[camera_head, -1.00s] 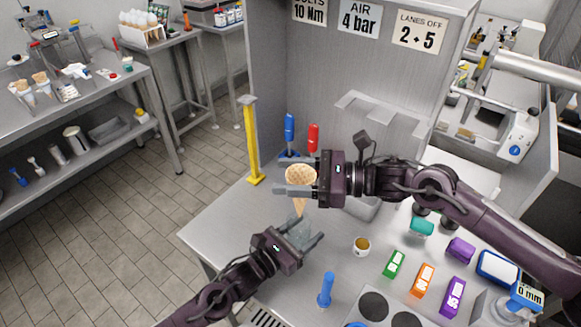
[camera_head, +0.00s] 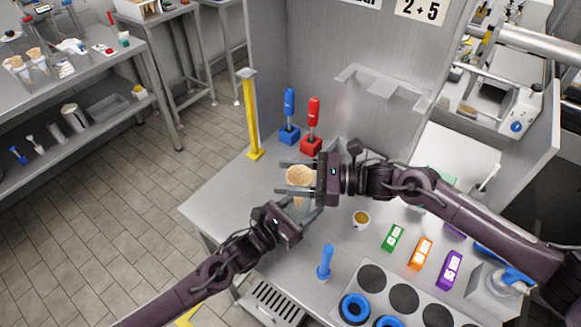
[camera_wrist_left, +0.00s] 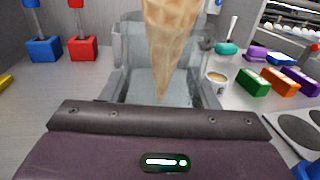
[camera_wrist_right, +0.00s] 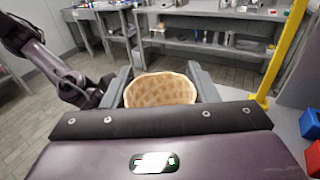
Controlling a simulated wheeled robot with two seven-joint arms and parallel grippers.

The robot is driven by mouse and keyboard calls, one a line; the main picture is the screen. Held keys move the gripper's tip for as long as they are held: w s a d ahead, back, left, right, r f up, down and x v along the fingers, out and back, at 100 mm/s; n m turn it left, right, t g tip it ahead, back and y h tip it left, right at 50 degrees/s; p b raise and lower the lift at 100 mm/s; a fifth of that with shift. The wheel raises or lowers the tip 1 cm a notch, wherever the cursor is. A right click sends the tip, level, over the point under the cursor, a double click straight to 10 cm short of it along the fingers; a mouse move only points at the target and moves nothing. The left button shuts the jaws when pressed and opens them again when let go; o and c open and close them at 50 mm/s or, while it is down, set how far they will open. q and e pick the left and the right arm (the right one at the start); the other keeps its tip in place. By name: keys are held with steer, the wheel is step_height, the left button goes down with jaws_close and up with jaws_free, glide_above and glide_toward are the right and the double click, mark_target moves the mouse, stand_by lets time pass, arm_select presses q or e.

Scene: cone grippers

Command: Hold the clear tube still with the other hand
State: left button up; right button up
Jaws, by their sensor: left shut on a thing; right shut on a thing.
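A waffle cone (camera_head: 299,174) points tip down in my right gripper (camera_head: 292,176), which is shut on it from the right. It also shows in the left wrist view (camera_wrist_left: 172,40), and its wide mouth shows in the right wrist view (camera_wrist_right: 160,90). My left gripper (camera_head: 301,209) is shut on the clear tube (camera_wrist_left: 130,42), just below the cone. In the left wrist view the cone's lower part overlaps the tube between the left fingers. I cannot tell for sure how deep its tip is inside. The tube is mostly hidden in the head view.
A blue-handled tool (camera_head: 289,108) and a red-handled tool (camera_head: 313,118) stand behind the grippers, near a yellow post (camera_head: 251,115). A small cup (camera_head: 361,219), a green block (camera_head: 393,238) and a blue upright handle (camera_head: 325,262) are nearby. The left table end is clear.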

steer(key=shift+f, duration=1.95)
steer(key=o, duration=0.8)
steer(key=d, duration=0.8)
steer(key=s+d, duration=0.1)
steer(key=d, duration=0.3)
steer(key=shift+r, duration=0.35)
